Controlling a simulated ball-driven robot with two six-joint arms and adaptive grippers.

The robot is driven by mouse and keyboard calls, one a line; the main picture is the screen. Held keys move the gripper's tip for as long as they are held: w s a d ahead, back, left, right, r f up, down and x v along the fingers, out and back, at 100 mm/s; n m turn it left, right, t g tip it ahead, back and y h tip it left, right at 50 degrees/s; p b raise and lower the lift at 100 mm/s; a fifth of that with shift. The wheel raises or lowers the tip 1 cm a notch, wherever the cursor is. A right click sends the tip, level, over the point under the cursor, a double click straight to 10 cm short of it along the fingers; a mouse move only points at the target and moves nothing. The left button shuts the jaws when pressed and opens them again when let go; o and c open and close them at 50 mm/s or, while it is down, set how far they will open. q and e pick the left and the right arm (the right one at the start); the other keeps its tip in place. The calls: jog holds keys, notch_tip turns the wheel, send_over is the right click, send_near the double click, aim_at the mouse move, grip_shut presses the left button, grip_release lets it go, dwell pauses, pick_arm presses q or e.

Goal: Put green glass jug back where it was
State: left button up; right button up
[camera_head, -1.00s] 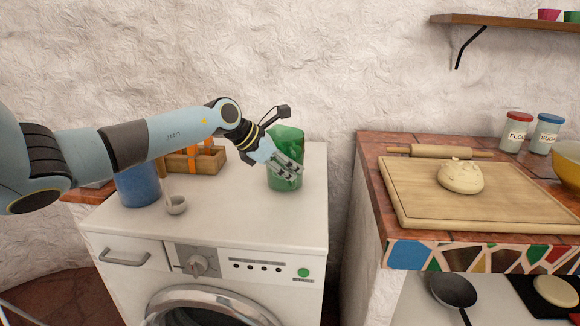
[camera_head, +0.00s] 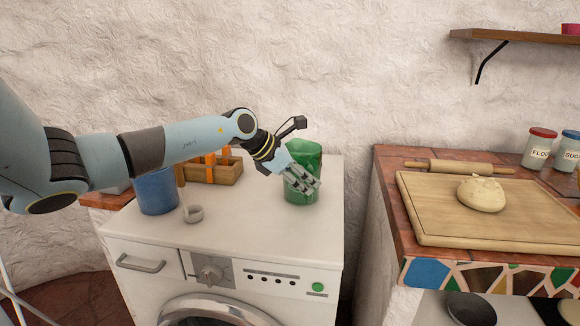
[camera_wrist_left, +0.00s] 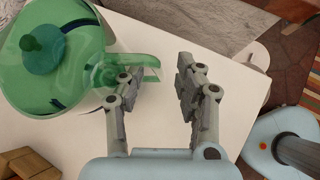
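The green glass jug (camera_head: 306,157) stands upright on the white top of the washing machine (camera_head: 250,222), near its right side. In the left wrist view the jug (camera_wrist_left: 75,75) is at the upper left, with its handle pointing right. My left gripper (camera_head: 308,185) is in front of the jug in the head view and hides part of it. In the wrist view the left gripper (camera_wrist_left: 156,76) is open, and the end of the handle reaches between its fingers. No grip on the handle shows. My right gripper is out of view.
A tiled counter to the right holds a cutting board (camera_head: 430,220) with dough (camera_head: 482,194). A gap separates counter and machine.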

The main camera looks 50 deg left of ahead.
pick_arm(q)
jog(key=p+v, duration=0.3)
jog(key=v, duration=0.8)
jog(key=shift+s+p, duration=0.15)
jog(key=shift+p, duration=0.15)
